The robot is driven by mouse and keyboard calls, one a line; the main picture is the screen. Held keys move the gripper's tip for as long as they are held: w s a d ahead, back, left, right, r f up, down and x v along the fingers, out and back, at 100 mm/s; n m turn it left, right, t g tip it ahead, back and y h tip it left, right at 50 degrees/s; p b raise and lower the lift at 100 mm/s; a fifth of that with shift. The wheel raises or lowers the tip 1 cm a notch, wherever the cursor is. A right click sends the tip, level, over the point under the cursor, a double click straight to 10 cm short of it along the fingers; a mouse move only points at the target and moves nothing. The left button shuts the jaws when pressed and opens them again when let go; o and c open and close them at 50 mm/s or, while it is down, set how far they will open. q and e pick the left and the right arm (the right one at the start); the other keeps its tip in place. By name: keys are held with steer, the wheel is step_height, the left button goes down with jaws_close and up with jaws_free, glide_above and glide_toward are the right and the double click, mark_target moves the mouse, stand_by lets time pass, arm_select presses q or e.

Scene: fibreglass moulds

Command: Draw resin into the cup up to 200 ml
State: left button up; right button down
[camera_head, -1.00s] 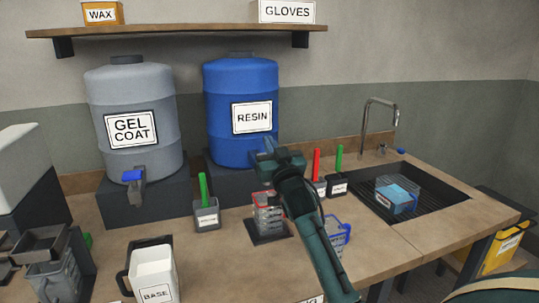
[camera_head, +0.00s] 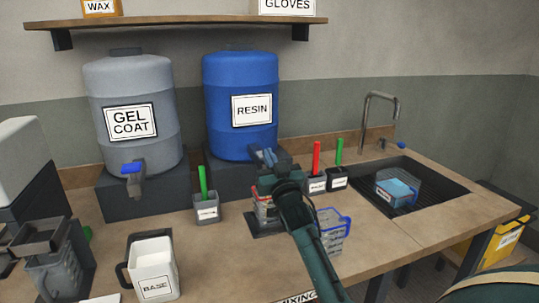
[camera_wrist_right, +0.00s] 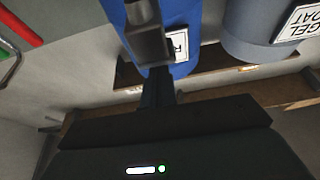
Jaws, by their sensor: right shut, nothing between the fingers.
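The blue RESIN drum (camera_head: 228,85) stands on a dark block at the back. Its tap is hidden behind my right gripper (camera_head: 267,157) in the head view. The right gripper is shut and empty in front of the drum's lower part. A clear cup with red markings (camera_head: 262,213) stands on a dark pad (camera_head: 262,234) below, largely covered by my gripper and wrist. Its liquid level cannot be read. The drum also shows at the top of the right wrist view (camera_wrist_right: 184,12). My left gripper is not in view.
The grey GEL COAT drum (camera_head: 120,80) with a blue-handled tap (camera_head: 132,172) stands left. A blue-rimmed clear container (camera_head: 333,232) stands right of the cup. Small pots (camera_head: 207,212) and a white BASE jug (camera_head: 154,268) stand on the bench. A sink (camera_head: 420,185) is right.

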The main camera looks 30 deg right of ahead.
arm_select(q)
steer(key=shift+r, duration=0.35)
arm_select(e)
steer(key=shift+f, duration=0.2)
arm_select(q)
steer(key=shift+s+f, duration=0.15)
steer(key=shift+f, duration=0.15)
arm_select(e)
steer(key=shift+f, duration=0.1)
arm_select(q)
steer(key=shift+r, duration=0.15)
arm_select(e)
steer(key=shift+f+y, duration=0.1)
steer(key=shift+y, duration=0.2)
stand_by(3.6)
stand_by(0.7)
